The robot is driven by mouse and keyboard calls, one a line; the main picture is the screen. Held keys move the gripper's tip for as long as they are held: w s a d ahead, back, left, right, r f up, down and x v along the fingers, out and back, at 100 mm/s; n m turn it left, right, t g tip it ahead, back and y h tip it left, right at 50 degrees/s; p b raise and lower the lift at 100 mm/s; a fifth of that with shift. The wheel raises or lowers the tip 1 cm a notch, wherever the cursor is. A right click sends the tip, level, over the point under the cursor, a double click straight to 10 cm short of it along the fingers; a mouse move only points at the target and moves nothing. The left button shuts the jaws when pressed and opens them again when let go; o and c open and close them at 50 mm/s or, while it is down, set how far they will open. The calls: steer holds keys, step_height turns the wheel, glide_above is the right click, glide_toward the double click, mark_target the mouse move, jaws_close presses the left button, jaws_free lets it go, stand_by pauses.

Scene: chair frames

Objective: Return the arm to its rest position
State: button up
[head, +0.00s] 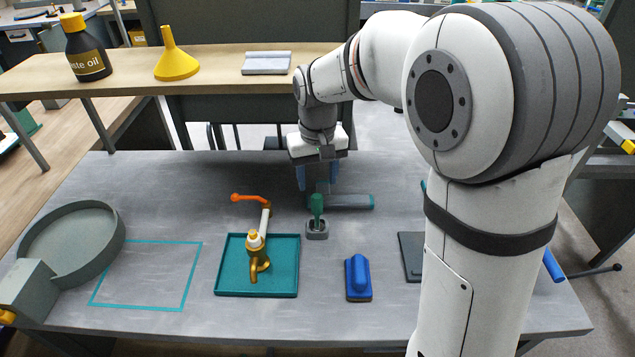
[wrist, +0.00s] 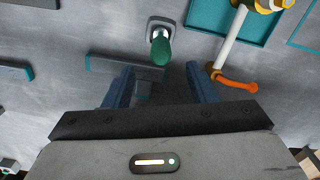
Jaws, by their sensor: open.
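My arm reaches from the right of the head view over the grey table (head: 400,325). My gripper (head: 318,192) points down above the table's far middle. In the wrist view its two blue fingers (wrist: 165,85) stand apart with nothing gripped between them. A green-handled tool (head: 317,205) stands upright in a small grey holder (head: 317,231), just in front of the gripper and apart from it. The tool also shows in the wrist view (wrist: 161,48), beyond the fingertips.
A teal tray (head: 225,280) holds a brass tap with a white pipe and orange lever (head: 250,197). A blue block (head: 358,278) and a round grey pan (head: 72,243) lie on the table. Behind, a raised shelf (head: 215,65) carries a waste oil bottle (head: 86,50) and yellow funnel (head: 177,62).

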steer(key=s+d+r+m+t, duration=0.1)
steer(key=s+d, duration=0.6)
steer(key=s, duration=0.2)
steer(key=s+d+r+m+t, duration=0.1)
steer(key=s+d+m, duration=0.1)
steer(key=s+d, duration=0.5)
steer(key=s, duration=0.3)
steer(key=shift+r+t, duration=0.25)
steer(key=shift+t, duration=0.15)
